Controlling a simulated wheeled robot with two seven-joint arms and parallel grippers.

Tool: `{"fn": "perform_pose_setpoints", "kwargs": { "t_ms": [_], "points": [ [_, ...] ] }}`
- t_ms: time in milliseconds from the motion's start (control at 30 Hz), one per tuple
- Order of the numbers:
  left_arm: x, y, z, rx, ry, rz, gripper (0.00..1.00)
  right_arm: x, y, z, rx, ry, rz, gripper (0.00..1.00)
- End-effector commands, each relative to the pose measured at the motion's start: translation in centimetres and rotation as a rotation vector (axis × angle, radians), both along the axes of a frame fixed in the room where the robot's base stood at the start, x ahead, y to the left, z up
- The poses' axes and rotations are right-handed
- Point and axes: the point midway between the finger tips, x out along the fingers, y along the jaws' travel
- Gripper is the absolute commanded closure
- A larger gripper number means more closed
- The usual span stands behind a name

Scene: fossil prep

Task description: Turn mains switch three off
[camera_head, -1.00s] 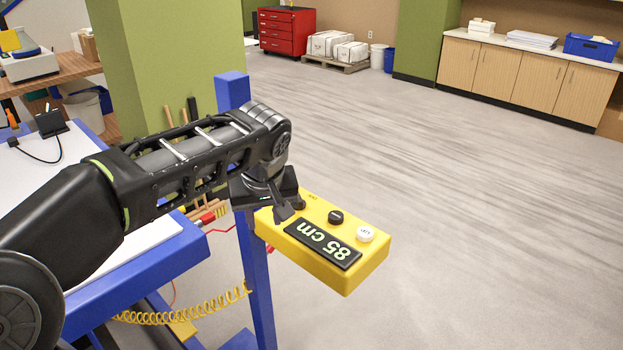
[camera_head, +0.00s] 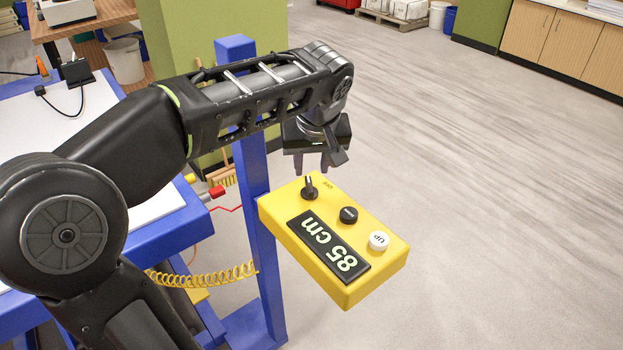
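A yellow control box (camera_head: 380,270) is mounted on a blue post (camera_head: 250,170). No switch marked three can be made out. My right gripper is out of view.
A blue-framed table (camera_head: 160,235) with a white top lies left, partly behind my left arm. A coiled yellow cable (camera_head: 205,275) hangs below. A green pillar (camera_head: 190,35) stands behind the post. The floor right of the box is open. Wooden cabinets (camera_head: 570,45) stand far right.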

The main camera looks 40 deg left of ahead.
Motion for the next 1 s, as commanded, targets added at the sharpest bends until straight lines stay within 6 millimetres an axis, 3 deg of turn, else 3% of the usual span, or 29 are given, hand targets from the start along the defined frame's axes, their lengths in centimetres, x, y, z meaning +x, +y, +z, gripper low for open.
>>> {"fn": "perform_pose_setpoints", "kwargs": {
  "t_ms": [567, 900, 1000],
  "points": [
    [1.9, 1.9, -6.6, 0.0, 0.003, 0.001, 0.65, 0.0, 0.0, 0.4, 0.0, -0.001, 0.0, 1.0],
    [2.1, 2.0, -7.1, 0.0, 0.0, 0.0, 0.65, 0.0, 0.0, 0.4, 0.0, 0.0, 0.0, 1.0],
    [2.1, 2.0, -7.1, 0.0, 0.0, 0.0, 0.73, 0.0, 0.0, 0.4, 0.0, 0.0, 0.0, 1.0]
  ]
}}
